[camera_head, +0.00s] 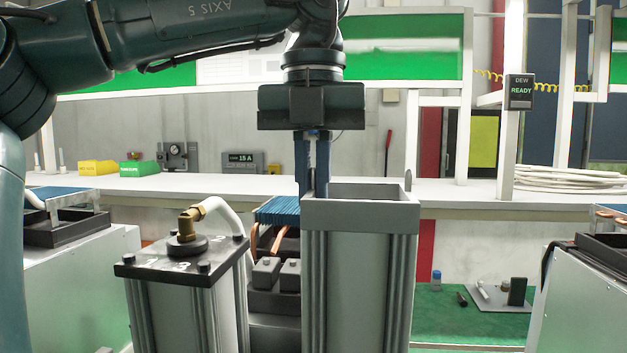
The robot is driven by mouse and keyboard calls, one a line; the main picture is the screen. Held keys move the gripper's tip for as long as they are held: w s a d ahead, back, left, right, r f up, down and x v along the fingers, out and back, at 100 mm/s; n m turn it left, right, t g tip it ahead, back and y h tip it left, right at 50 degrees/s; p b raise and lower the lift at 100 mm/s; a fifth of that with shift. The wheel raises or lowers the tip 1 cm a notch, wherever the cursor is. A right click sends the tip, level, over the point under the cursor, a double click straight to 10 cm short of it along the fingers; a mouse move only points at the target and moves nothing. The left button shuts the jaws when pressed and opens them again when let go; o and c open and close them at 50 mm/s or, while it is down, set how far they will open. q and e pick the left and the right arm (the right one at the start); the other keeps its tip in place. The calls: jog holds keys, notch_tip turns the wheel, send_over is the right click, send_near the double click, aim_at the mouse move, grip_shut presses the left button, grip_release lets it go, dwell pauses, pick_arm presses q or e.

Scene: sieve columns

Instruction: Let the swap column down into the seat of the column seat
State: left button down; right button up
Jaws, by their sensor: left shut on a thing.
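The swap column, which I take to be the tall grey open-topped column (357,285), stands upright in the middle of the head view, its lower end cut off by the picture's bottom edge. My left gripper (313,188) points straight down at its back left corner. Its two blue fingers are close together and shut on the left wall of the column's rim. The fingertips are partly hidden by the rim. I cannot make out the column seat; the column's foot is out of view. My right gripper is not in view.
A capped column (183,258) with a brass elbow and white hose stands close on the left. Copper pipes and dark blocks (278,273) sit between the two. A white bench (455,190) runs behind. A metal cabinet (583,300) stands at right. A sign (521,92) reads "DEW READY".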

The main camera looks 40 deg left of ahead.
aim_at(314, 228)
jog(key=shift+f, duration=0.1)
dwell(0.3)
pick_arm(q)
jog(key=shift+f+b, duration=0.4)
notch_tip(314, 228, down, 2)
jog(key=shift+f+b, duration=0.1)
jog(key=shift+b, duration=0.65)
jog(key=shift+f+b, duration=0.8)
jog(key=shift+f, duration=0.45)
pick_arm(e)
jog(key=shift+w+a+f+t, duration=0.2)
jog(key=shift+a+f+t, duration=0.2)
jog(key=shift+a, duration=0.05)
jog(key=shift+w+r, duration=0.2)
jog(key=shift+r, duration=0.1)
pick_arm(q)
jog(key=shift+p, duration=0.35)
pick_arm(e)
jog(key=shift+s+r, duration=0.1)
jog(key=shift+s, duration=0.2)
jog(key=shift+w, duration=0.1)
